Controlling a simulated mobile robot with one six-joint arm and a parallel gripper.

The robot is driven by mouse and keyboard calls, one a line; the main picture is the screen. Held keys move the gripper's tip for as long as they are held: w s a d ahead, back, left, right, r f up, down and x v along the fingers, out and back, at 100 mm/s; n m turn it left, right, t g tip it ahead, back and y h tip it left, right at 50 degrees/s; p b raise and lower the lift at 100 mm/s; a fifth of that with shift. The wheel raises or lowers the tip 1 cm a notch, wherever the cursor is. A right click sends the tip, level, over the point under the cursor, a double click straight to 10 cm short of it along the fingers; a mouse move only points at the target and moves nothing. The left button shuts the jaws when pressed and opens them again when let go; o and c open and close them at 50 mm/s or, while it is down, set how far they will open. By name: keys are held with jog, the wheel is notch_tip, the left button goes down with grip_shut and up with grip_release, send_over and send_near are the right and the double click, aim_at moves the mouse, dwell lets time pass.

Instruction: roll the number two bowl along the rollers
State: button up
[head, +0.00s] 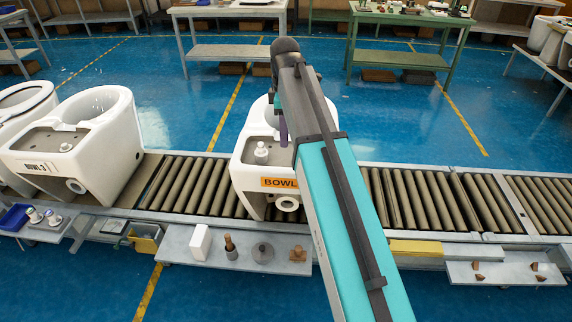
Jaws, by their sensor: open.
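A white toilet bowl (242,168) with an orange label reading "BOWL" stands upright on the rollers in the middle of the head view. My arm covers its right side and the number on the label. My gripper (284,142) is mostly hidden behind my arm. A narrow purple part of it points down over the bowl, near the white knob on its rear deck. Whether it touches the bowl cannot be seen. The gripper is open. The roller conveyor (412,199) runs left to right, with bare rollers on both sides of the bowl.
A white bowl labelled "BOWL 3" (88,150) stands to the left, with another bowl (22,102) beyond it. A front shelf (185,257) holds a white block, a brush and small parts. A yellow block (416,248) sits at the conveyor's front edge. Rollers to the right are clear.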

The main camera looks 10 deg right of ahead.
aim_at(285, 169)
jog(key=shift+f, duration=0.15)
jog(key=shift+f+p, duration=1.6)
jog(key=shift+f, duration=5.15)
grip_shut()
